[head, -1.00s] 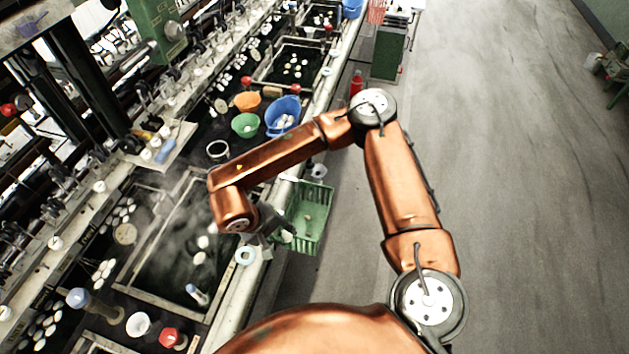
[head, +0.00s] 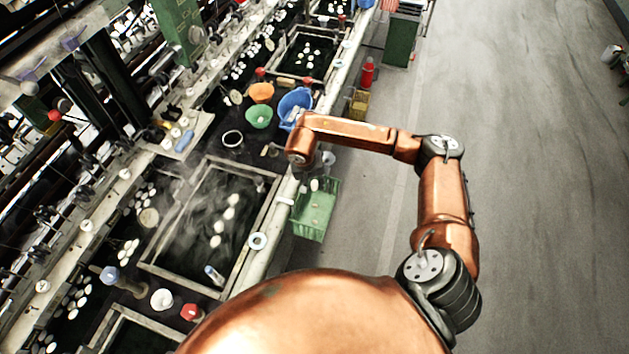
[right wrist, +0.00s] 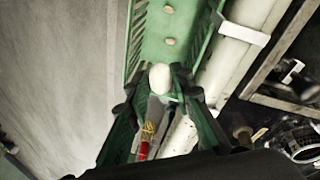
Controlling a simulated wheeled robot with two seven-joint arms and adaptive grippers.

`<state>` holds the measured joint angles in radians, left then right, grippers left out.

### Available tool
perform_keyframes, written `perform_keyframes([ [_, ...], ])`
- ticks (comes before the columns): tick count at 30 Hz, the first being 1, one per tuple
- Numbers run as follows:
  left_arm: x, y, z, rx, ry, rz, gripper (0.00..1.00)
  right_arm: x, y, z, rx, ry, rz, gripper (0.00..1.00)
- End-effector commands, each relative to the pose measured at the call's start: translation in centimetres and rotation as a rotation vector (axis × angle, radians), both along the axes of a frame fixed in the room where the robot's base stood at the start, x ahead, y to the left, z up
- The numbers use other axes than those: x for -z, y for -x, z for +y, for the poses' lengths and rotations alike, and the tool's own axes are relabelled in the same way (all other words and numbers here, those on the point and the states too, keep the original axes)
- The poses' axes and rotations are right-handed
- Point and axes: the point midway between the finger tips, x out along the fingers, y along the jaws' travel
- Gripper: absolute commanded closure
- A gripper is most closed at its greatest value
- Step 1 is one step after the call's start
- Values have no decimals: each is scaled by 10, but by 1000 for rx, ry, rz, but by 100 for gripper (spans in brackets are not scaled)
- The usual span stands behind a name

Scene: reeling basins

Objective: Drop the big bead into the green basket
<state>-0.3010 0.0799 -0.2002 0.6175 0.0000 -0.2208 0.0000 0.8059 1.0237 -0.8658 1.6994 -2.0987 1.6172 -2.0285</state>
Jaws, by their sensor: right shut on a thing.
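The big bead (right wrist: 160,77) is a white, egg-shaped piece held between the fingertips of my right gripper (right wrist: 152,92) in the right wrist view. The green basket (head: 313,222) hangs on the right side of the basin edge in the head view. In the right wrist view the basket (right wrist: 150,45) spreads behind the bead, with small pale pieces on its floor. In the head view my right gripper (head: 313,178) is at the basket's far end, mostly hidden by my arm. My left gripper is not in view.
A pale pipe (head: 268,228) runs along the basin edge beside the basket. The steaming basin (head: 200,240) holds several white pieces. Blue (head: 297,102), green (head: 258,116) and orange (head: 261,92) bowls stand farther back. The grey floor (head: 480,150) on the right is mostly clear.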

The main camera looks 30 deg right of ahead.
Motion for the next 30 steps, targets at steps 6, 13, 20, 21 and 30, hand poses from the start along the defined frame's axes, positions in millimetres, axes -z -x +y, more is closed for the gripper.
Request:
perform_keyframes([
  [6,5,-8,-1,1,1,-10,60,12,0,-1,3,-2,-1,85],
  [13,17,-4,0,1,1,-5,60,38,0,-1,2,-2,0,85],
  [20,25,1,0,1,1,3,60,55,0,-1,1,-2,0,85],
  [21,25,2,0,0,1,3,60,56,0,-1,2,-2,-1,85],
  [30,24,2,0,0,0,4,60,55,-1,-1,1,-2,-2,74],
])
